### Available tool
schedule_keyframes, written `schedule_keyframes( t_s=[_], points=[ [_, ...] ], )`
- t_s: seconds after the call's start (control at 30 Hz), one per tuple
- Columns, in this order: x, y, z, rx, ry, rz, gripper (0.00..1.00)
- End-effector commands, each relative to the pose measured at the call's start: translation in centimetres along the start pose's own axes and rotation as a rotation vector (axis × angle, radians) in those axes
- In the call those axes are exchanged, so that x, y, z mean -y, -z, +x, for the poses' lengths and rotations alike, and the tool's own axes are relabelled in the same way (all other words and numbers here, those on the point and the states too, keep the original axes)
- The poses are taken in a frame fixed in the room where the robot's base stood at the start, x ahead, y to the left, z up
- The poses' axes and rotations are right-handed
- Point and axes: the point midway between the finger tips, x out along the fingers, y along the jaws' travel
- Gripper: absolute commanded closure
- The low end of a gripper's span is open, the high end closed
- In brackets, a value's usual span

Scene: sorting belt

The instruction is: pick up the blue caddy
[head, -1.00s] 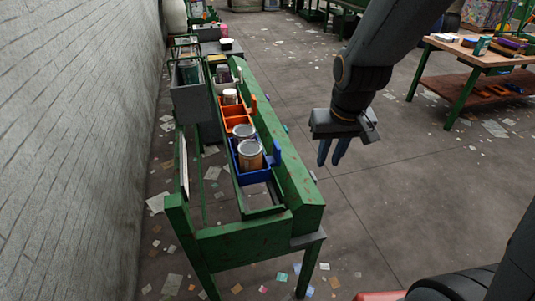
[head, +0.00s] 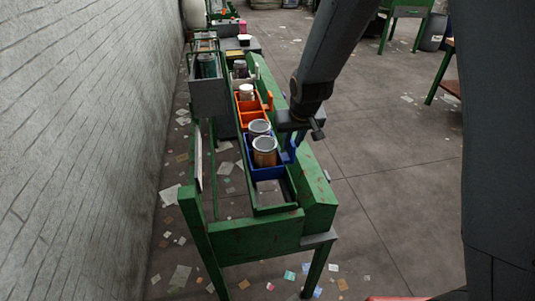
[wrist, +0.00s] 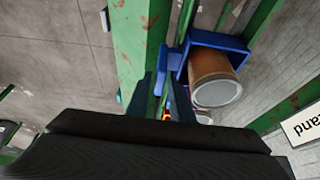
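The blue caddy (head: 268,173) sits in the green-framed belt channel at its near end. It holds a brown can (head: 264,156) with a grey lid and another grey-lidded can (head: 259,128). Its upright blue handle tab (head: 292,151) is on the right side. In the wrist view the caddy (wrist: 222,42) shows upper right, with a can standing out of it. My gripper (wrist: 166,88) is open, its fingers apart with the blue tab just beyond or between them; contact cannot be told. In the head view my gripper (head: 297,135) is above the belt's right rail, beside the caddy, its fingertips largely hidden.
An orange caddy (head: 254,117) with a white-topped jar stands just behind the blue one. A grey bin (head: 208,98) is mounted left of the belt. The green rail (head: 318,190) runs along the right side. Open floor lies to the right; a block wall is at left.

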Motion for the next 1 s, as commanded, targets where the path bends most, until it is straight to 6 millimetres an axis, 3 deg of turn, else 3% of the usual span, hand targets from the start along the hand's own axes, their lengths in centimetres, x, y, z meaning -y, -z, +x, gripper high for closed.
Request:
schedule_keyframes(
  t_s=[0.2, 0.47, 0.63, 1.0],
  points=[
    [0.0, 0.0, 1.9, 0.0, 0.0, 0.0, 0.8],
    [0.0, 0.0, 2.1, -0.001, 0.0, 0.0, 0.8],
    [0.0, 0.0, 2.1, -0.001, 0.0, 0.0, 1.0],
    [0.0, 0.1, 2.0, -0.002, 0.0, 0.0, 1.0]
  ],
)
